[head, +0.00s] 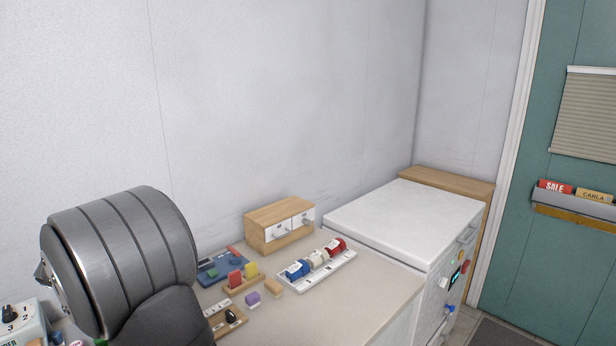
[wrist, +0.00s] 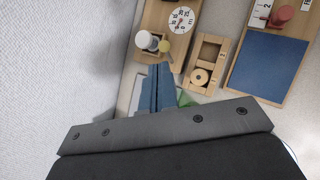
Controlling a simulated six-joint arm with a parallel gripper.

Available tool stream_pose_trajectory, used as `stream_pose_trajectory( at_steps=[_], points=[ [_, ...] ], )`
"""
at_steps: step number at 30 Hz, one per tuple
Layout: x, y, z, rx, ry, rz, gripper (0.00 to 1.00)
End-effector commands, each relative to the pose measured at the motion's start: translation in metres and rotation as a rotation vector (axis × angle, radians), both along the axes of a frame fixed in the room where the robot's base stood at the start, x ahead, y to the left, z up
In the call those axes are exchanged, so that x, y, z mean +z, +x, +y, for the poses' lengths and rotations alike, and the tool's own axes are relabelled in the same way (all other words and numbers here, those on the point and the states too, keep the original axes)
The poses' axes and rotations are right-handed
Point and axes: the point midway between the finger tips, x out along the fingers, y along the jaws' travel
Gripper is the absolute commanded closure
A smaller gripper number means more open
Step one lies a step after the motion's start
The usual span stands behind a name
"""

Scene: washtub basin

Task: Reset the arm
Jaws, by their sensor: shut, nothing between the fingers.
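My gripper (wrist: 158,72) shows in the wrist view as two blue-grey fingers side by side, shut with nothing between them. They point up the picture from the dark grey gripper body. The fingertips appear beside a wooden board (wrist: 155,15) with a white dial and a white round-topped piece (wrist: 147,40); whether they touch anything, I cannot tell. My gripper does not show in the head view.
In the wrist view, a wooden tray with a ring (wrist: 200,77) and a blue-panelled board (wrist: 268,62) lie right of the fingers. In the head view, a drawer box (head: 279,222), a white tray with rolls (head: 318,278) and a white cabinet (head: 405,215) stand farther right.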

Motion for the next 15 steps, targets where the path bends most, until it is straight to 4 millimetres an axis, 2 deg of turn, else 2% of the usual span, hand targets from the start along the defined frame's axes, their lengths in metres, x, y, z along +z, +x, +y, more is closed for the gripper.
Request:
stream_pose_trajectory(
  at_steps=[1,5,15],
  points=[
    [-0.01,0.006,0.001,-0.001,-0.003,0.001,1.0],
    [-0.03,0.018,0.006,0.001,-0.006,0.0,1.0],
    [-0.056,0.005,0.018,-0.005,-0.19,-0.135,1.0]
  ],
)
